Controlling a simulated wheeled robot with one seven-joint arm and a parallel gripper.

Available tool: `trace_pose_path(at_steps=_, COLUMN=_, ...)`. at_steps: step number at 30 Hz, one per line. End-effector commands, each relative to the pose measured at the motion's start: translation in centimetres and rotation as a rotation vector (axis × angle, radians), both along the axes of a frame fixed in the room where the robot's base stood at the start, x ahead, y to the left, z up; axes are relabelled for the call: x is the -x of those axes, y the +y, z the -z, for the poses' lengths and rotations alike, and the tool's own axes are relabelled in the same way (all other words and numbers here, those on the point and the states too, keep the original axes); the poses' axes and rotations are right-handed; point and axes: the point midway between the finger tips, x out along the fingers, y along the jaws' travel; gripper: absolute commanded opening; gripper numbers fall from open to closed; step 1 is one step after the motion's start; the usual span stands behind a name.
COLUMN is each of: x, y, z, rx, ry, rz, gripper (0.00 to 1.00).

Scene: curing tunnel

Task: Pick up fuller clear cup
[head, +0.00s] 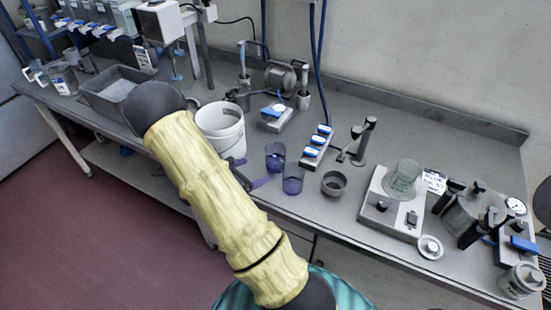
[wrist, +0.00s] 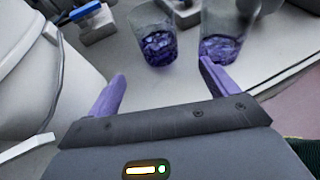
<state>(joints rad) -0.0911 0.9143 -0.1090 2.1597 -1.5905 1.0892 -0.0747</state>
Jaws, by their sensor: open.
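Two clear cups with dark purple contents stand side by side on the bench. The back cup (head: 275,157) is on the left in the wrist view (wrist: 157,42). The front cup (head: 293,181) is on the right in the wrist view (wrist: 222,42), nearer the bench edge. Both look partly filled; I cannot tell surely which holds more. My gripper (head: 251,174) is open and empty, just left of the cups in the head view. In the wrist view its purple fingers (wrist: 163,72) point toward the cups, the right fingertip close to the front cup's base.
A white bucket (head: 221,130) stands close beside my gripper. A glass on a hotplate-like unit (head: 404,180) stands further right. The bench's front edge is near.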

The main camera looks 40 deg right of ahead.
Motion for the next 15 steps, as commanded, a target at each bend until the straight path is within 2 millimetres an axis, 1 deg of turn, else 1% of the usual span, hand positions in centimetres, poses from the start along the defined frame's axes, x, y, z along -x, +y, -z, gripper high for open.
trace_pose_path(at_steps=1, x=0.0, y=-1.0, z=0.2, rx=0.001, ry=0.002, rz=0.003, gripper=0.86)
trace_pose_path(at_steps=3, x=-0.1, y=-2.1, z=0.7, rx=0.001, ry=0.002, rz=0.005, gripper=0.86)
trace_pose_path(at_steps=7, x=-0.2, y=-3.9, z=1.5, rx=0.001, ry=0.001, rz=0.004, gripper=0.86)
trace_pose_path(at_steps=10, x=-0.3, y=-4.5, z=1.8, rx=0.000, ry=-0.001, rz=0.002, gripper=0.86)
trace_pose_path(at_steps=15, x=-0.4, y=-4.6, z=1.9, rx=0.000, ry=-0.001, rz=-0.001, gripper=0.86)
